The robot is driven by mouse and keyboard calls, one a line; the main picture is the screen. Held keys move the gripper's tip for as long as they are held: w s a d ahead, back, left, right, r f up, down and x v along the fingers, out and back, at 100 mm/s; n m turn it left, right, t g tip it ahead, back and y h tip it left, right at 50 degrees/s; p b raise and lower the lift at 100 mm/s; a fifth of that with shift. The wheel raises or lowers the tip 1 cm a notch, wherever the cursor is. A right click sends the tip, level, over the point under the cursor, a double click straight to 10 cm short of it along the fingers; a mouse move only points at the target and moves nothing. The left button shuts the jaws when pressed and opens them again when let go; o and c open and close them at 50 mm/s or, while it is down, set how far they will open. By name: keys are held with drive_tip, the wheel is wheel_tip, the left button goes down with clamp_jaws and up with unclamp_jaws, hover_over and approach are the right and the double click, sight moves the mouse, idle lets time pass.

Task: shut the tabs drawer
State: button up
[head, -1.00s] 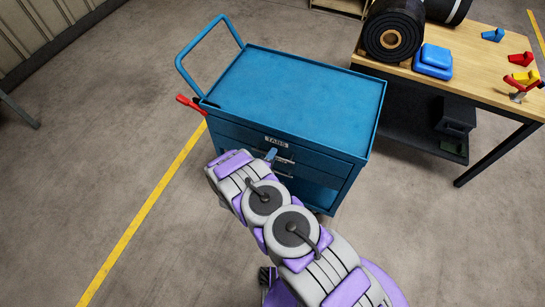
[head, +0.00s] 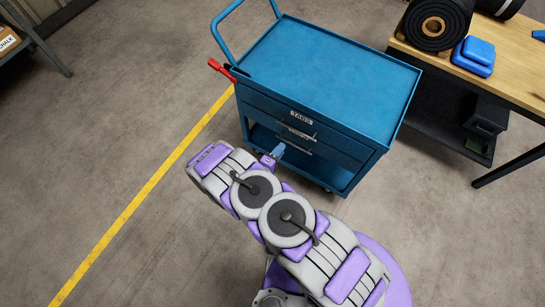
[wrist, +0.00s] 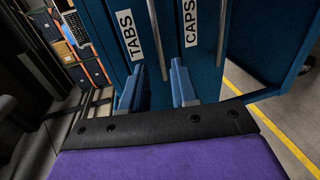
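The tabs drawer (head: 270,105) is the upper drawer of the blue cart (head: 330,60). Its front looks about flush with the cart's front in the head view. Its label also shows in the wrist view (wrist: 126,35). The caps drawer (head: 340,150) is just below it, and its label shows in the wrist view (wrist: 190,22). My gripper (head: 277,151) is in front of the cart, below the handles in the picture. In the wrist view its two blue fingers (wrist: 155,84) are apart with nothing held between them. I cannot tell whether they touch anything.
A wooden workbench (head: 515,65) with a black belt roll (head: 437,25) and a blue box (head: 475,55) stands to the right. A red-handled thing (head: 222,69) sticks out at the cart's left. A yellow floor line (head: 140,195) runs along the open floor at left.

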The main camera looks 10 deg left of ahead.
drive_tip(key=shift+p+v, duration=0.3)
drive_tip(key=shift+v, duration=1.95)
drive_tip(key=w+a+r+m+g+y, duration=0.5)
drive_tip(key=w+a+r+m+g, duration=0.1)
drive_tip(key=w+a+r, duration=0.2)
wheel_tip(320, 180, up, 17)
drive_tip(key=s+d+m+g+y, duration=0.2)
drive_tip(key=s+d+g+y, duration=0.1)
drive_tip(key=g+y, duration=0.1)
drive_tip(key=s+d+r+m+g, duration=0.2)
drive_tip(key=s+d+r+g, duration=0.1)
drive_tip(key=s+d+r, duration=0.85)
drive_tip(key=s+d+r+m+g+h, duration=0.1)
drive_tip(key=s+d+r, duration=0.2)
drive_tip(key=s+d, duration=0.4)
drive_tip(key=s+d+r+m+g+h, duration=0.2)
drive_tip(key=s+d+r, duration=0.2)
drive_tip(key=s+d, duration=0.4)
drive_tip(key=s, duration=0.5)
drive_tip(key=shift+s+m, duration=0.3)
drive_tip(key=shift+s, duration=0.1)
